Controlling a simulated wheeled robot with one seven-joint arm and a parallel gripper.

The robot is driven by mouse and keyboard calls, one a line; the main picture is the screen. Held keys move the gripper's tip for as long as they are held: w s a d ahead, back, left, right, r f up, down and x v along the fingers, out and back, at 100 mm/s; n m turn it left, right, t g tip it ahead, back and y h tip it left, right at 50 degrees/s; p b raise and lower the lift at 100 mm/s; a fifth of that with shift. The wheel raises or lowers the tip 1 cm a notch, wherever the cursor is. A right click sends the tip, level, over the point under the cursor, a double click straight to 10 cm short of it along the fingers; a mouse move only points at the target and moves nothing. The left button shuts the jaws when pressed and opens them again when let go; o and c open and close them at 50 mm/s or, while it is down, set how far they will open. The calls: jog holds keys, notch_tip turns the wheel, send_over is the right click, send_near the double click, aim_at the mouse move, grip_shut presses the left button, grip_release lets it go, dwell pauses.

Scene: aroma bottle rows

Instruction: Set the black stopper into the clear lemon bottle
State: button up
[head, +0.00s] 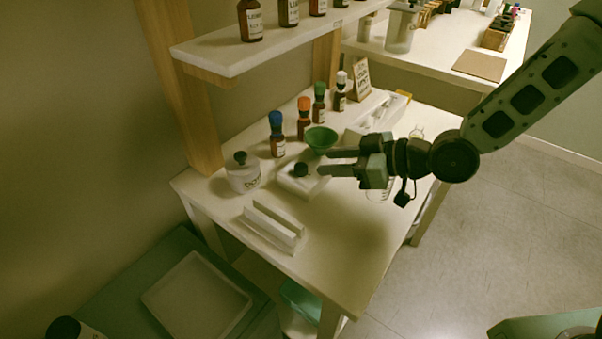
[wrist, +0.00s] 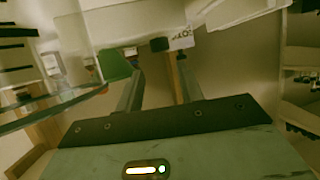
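A small black stopper (head: 301,169) sits on a low white block (head: 289,184) on the white table. My gripper (head: 325,162) is open, its two fingers pointing left just to the right of the stopper. In the wrist view, the gripper (wrist: 158,68) has a gap between its fingers, with a dark piece (wrist: 159,44) beyond the tips that looks like the stopper. A pale, clear-looking jar (head: 244,178) with a dark top stands left of the block; its label is too small to read. I cannot tell which bottle is the lemon one.
A green funnel-like bowl (head: 320,138) stands just behind the stopper. Bottles with blue (head: 277,135), orange (head: 304,118), green (head: 319,103) and white (head: 340,92) caps line the back. A slotted white holder (head: 274,228) lies in front. The table's front right (head: 345,250) is clear.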

aim_at(303, 166)
jog(key=shift+f+x, duration=0.15)
jog(key=shift+x, duration=1.45)
jog(key=shift+f+x, duration=0.2)
jog(key=shift+x, duration=1.4)
jog(key=shift+s, duration=0.15)
jog(key=c, duration=0.7)
